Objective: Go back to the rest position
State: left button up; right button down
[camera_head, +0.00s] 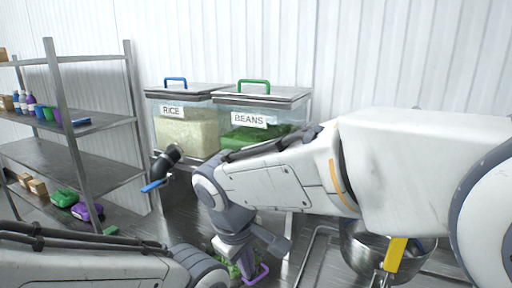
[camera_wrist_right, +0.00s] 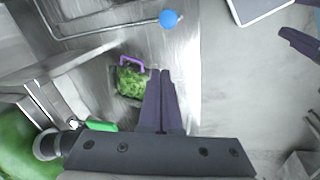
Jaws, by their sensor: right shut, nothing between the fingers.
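My right arm reaches in from the right in the head view, with its wrist and dark gripper (camera_head: 272,240) low in the middle. In the right wrist view the two dark fingers (camera_wrist_right: 161,74) lie together, shut and empty. A clear container of green contents (camera_wrist_right: 132,82) with a purple handle is just beside the fingertips in the picture, apart from them. It is partly hidden behind my right wrist in the head view (camera_head: 262,272). My left arm (camera_head: 90,268) runs along the bottom left of the head view; its gripper is not in view.
The rice bin (camera_head: 185,132) and beans bin (camera_head: 258,138) stand at the back; the rice spout has a blue lever (camera_head: 153,186). A metal shelf (camera_head: 75,140) stands at left. A steel bowl (camera_head: 362,250) and a yellow handle (camera_head: 395,254) lie below my right arm.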

jog(key=s+d+f+m+y, duration=0.1)
jog(key=d+f+m, duration=0.45)
jog(key=d, duration=0.45)
jog(key=s+d+f+m, duration=0.2)
jog(key=d+f+m, duration=0.4)
jog(key=d, duration=0.4)
jog(key=s+a+r+n+g+y, duration=0.1)
jog(key=s+a+r+n, duration=0.3)
jog(key=s+a+n, duration=0.5)
jog(key=s+a+g, duration=0.1)
jog(key=s+a, duration=0.3)
jog(key=shift+s+a+r+g, duration=0.15)
jog(key=shift+a+r+g, duration=0.15)
